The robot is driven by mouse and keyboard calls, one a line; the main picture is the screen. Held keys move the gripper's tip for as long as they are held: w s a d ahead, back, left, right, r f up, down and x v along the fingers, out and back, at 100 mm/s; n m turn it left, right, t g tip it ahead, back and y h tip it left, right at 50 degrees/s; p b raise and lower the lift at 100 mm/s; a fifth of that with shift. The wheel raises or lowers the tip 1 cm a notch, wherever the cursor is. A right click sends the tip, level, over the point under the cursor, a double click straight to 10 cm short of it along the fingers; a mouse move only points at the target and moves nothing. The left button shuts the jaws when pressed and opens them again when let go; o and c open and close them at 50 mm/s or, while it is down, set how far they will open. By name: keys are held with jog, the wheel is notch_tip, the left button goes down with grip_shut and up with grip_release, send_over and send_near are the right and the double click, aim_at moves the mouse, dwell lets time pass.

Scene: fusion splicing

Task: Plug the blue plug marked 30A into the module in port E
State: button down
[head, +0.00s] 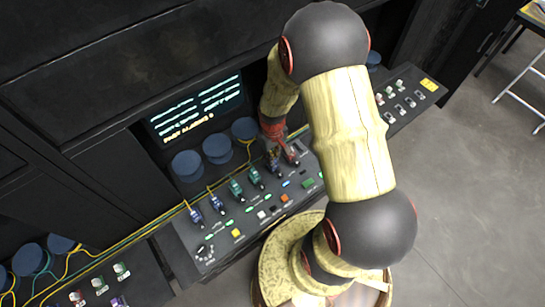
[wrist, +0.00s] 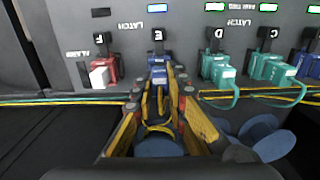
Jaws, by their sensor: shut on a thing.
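My gripper (wrist: 160,104) is shut on a blue plug (wrist: 158,76) in the wrist view, with one yellow-and-red finger on each side. The plug is in line with the label E (wrist: 158,36), at the front of the module there. A yellow cable (wrist: 150,128) loops back from it between the fingers. The frames do not show how deep the plug sits, and I cannot read a 30A mark. In the head view my gripper (head: 272,138) is over the panel, and the arm hides part of it.
In the wrist view, a red plug with a white part (wrist: 104,72) is at F, and green plugs (wrist: 218,72) are at D and C, close beside my fingers. In the head view, blue round spools (head: 217,148) stand behind the panel (head: 250,232), below a lit screen (head: 197,107).

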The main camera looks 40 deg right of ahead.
jog(key=shift+f+b, duration=0.4)
jog(key=shift+f, duration=0.15)
jog(key=c, duration=1.7)
grip_release()
jog(key=shift+r, duration=0.15)
notch_tip(320, 180, up, 12)
jog(key=shift+f, duration=0.1)
